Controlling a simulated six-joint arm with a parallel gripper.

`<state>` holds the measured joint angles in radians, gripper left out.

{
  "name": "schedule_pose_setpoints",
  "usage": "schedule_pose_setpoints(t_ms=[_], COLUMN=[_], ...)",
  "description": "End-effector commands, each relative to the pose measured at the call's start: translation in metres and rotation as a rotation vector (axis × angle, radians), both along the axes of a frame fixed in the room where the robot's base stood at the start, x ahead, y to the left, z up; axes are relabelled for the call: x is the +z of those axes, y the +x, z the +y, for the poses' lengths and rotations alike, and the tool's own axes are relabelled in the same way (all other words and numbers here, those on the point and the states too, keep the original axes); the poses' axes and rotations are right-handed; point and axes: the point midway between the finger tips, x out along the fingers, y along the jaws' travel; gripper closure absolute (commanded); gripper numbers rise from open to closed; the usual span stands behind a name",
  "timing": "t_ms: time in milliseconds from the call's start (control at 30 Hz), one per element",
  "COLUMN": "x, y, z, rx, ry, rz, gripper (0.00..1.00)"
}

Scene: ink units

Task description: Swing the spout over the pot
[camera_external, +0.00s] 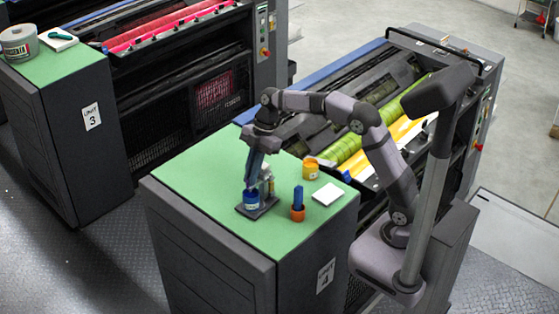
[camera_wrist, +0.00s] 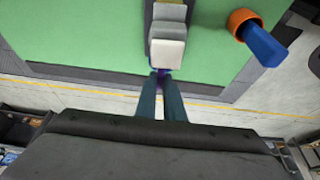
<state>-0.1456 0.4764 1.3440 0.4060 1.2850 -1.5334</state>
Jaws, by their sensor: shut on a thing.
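My gripper (camera_external: 252,174) points down over the green top of unit 4. It is also in the wrist view (camera_wrist: 161,84), its two fingers close together on a small purple part (camera_wrist: 161,73). This part sits at the near end of a pale grey stepped block (camera_wrist: 168,48) and looks like the spout; the fingers hide most of it. In the external view a pale dispenser (camera_external: 265,182) stands just right of my fingers. A blue pot (camera_external: 251,200) stands below them on a dark base plate (camera_external: 265,208). I cannot tell how the spout lies relative to the pot.
The left of the green top (camera_external: 195,175) is clear.

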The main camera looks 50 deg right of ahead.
Motion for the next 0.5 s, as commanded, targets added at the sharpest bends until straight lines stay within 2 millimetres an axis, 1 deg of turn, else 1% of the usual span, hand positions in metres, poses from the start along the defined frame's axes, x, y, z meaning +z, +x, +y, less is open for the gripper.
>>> schedule_pose_setpoints(t_ms=[200, 500], x=[0.0022, 0.0022], y=[-0.0023, -0.0036], z=[0.0004, 0.0004], rx=[0.065, 0.085], ry=[0.002, 0.002], rz=[-0.007, -0.006], gripper=[1.0, 1.0])
